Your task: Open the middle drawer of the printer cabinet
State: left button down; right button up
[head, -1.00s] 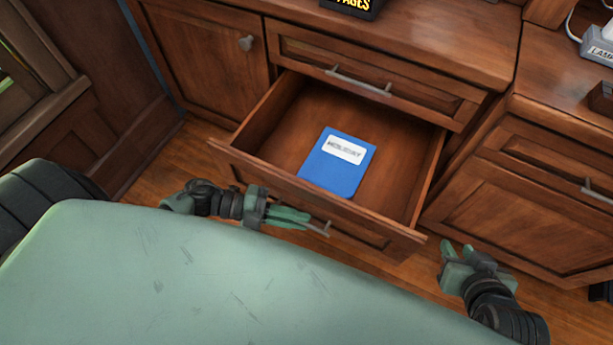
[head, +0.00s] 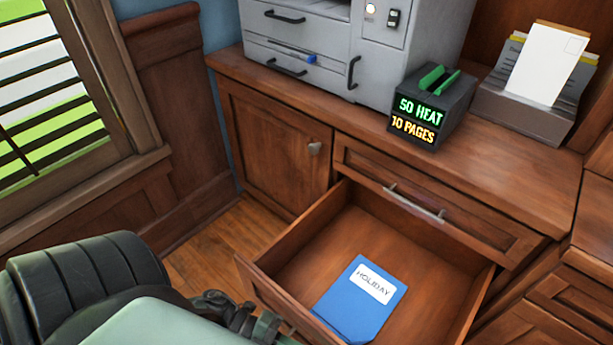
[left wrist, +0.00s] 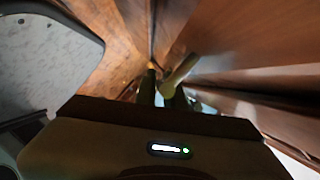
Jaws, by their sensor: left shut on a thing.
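The printer cabinet (head: 272,150) has its middle drawer (head: 285,248) pulled far out, below a shut top drawer (head: 440,205) with a bar handle. A blue folder labelled HOLIDAY (head: 345,310) lies inside the open drawer. In the left wrist view my left gripper (left wrist: 163,90) is shut on the middle drawer's handle (left wrist: 181,73), a pale bar at the drawer front. In the head view only part of my left gripper's wrist shows at the bottom edge; the fingers and handle are cut off. My right gripper is out of view.
A grey printer (head: 325,45) and a dark display box (head: 432,105) reading 50 HEAT, 10 PAGES stand on the cabinet top. A paper holder (head: 525,105) is to their right. Wood floor (head: 205,255) shows left of the drawer; a window (head: 55,95) is at left.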

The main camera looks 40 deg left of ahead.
pick_arm(q)
jog(key=c, duration=1.8)
grip_release()
jog(key=v, duration=0.7)
jog(key=shift+s+a+r+p, duration=0.1)
jog(key=shift+s+a+p, duration=0.05)
jog(key=shift+a+p, duration=0.2)
